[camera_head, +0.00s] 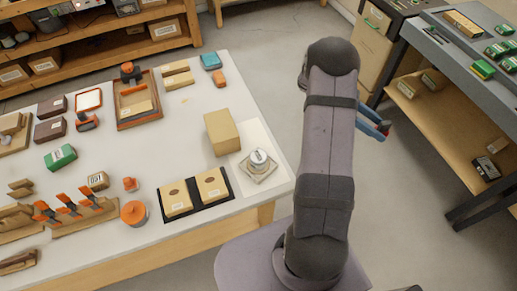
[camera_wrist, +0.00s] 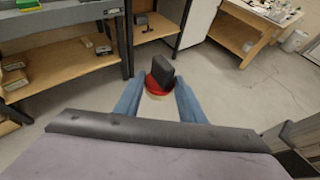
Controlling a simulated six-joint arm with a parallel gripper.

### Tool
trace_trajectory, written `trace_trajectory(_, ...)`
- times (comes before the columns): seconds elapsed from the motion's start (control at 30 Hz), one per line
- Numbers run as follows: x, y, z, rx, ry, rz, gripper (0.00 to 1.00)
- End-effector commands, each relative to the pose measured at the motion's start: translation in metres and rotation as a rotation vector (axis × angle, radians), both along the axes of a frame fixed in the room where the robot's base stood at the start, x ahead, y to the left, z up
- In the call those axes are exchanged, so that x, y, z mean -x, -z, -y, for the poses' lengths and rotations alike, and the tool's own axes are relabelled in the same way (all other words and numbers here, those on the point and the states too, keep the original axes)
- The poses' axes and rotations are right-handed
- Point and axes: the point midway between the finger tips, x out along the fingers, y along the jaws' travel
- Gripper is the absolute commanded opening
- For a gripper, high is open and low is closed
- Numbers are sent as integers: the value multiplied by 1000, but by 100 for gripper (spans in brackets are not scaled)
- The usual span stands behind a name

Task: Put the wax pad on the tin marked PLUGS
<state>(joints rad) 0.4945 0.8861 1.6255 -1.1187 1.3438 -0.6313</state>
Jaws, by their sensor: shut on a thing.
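My gripper (camera_wrist: 158,90) has blue fingers, shut on a dark block with a red part and a tan underside, which I take to be the wax pad (camera_wrist: 164,70). It is held in the air over the floor, clear of both benches. In the head view my gripper (camera_head: 380,130) is right of my arm, with only a little red showing at its tip. Two tan boxes (camera_head: 176,197) (camera_head: 211,185) with brown ovals and small labels sit side by side in a black tray. No label reads clearly as PLUGS, so I cannot tell which thing is that tin.
A tan block (camera_head: 222,132) and a grey round piece on a square plate (camera_head: 260,162) stand at the white table's right end. An orange-topped round container (camera_head: 134,213) is near its front edge. A grey bench (camera_head: 470,50) with green boxes is at right. Floor lies between.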

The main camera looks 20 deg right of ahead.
Motion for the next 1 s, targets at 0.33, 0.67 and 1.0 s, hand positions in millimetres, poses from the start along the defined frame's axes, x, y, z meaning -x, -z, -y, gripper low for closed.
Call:
trace_trajectory(0.33,56,30,-124,3,671,1,14)
trace_trajectory(0.67,39,32,-233,2,1309,0,14)
trace_trajectory(1.0,-8,11,-315,5,2030,-1,14)
